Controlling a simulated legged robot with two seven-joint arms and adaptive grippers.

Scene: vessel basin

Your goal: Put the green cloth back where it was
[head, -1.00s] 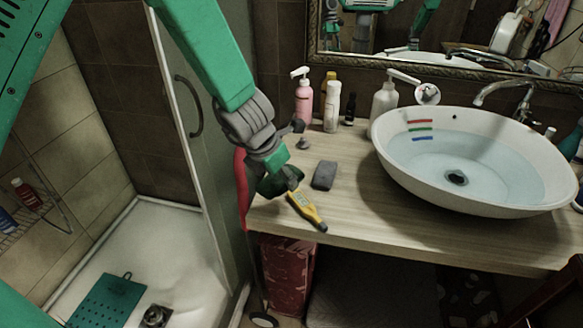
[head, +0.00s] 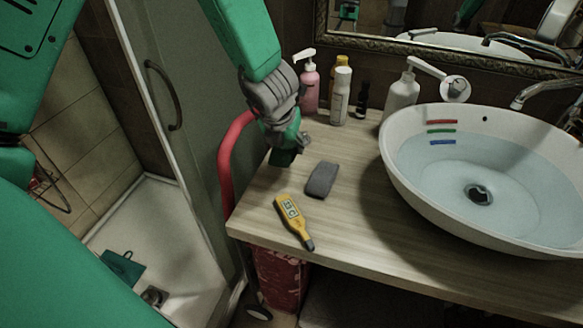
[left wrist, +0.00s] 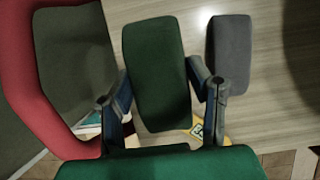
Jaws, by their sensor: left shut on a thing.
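The green cloth (left wrist: 155,72) looks like a thick folded pad. My left gripper (left wrist: 160,105) is shut on it, with one finger on each side. In the head view the left gripper (head: 287,146) is at the left part of the wooden counter, and the cloth (head: 283,157) shows below it, partly hidden. I cannot tell whether the cloth touches the counter. A similar grey cloth (head: 321,179) lies just to its right, apart from it; it also shows in the left wrist view (left wrist: 230,52). My right gripper is not in view.
A yellow thermometer (head: 293,221) lies near the counter's front edge. Bottles (head: 341,96) and a pump dispenser (head: 401,97) stand along the back. A water-filled basin (head: 402,190) is at right. A red curved tube (head: 226,165) rises at the counter's left edge, beside the shower.

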